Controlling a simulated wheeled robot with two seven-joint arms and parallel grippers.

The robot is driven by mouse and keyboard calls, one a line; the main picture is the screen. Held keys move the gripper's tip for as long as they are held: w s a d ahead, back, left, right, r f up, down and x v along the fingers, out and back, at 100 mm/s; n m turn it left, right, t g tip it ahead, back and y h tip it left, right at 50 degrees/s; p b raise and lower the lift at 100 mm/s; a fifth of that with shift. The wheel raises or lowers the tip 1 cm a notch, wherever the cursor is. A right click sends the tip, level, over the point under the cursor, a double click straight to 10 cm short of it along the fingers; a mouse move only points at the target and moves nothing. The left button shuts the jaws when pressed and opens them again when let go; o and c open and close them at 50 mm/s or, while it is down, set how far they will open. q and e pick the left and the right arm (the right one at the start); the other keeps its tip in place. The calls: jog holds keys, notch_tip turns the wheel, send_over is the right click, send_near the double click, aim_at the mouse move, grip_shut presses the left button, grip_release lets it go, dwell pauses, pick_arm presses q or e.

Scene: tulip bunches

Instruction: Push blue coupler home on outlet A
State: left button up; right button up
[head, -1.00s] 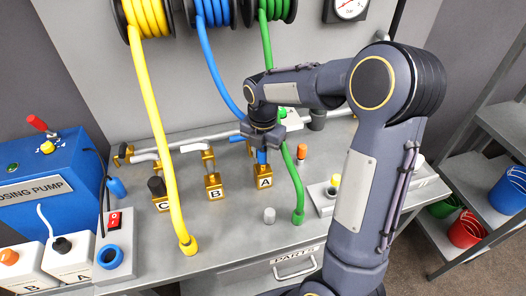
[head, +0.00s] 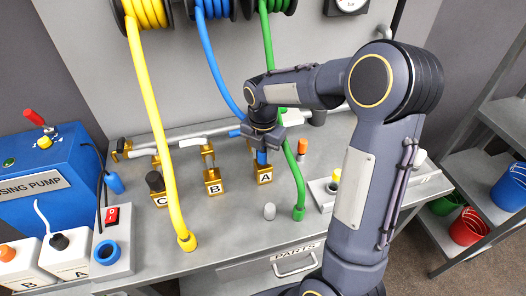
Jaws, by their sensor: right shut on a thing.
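Outlet A (head: 264,175) is a brass block marked A on the grey bench, in the middle of the head view. The blue coupler (head: 262,157) shows as a small blue piece just above that block, upright and in line with it. My right gripper (head: 263,146) is shut on the coupler from above. The blue hose (head: 221,80) comes down from its reel to the gripper. The gripper hides most of the coupler, and I cannot tell how far it sits on the outlet. My left gripper is not in view.
Outlets B (head: 213,185) and C (head: 160,198) stand to the left. The yellow hose (head: 158,140) hangs in front of them. The green hose (head: 290,165) passes close on the right of outlet A. A grey plug (head: 269,211) stands in front on clear bench.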

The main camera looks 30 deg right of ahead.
jog(key=shift+f, duration=0.4)
jog(key=o, duration=1)
jog(key=shift+o, duration=0.2)
jog(key=shift+r, duration=0.15)
jog(key=shift+r+p, duration=1.95)
jog(key=shift+r, duration=0.5)
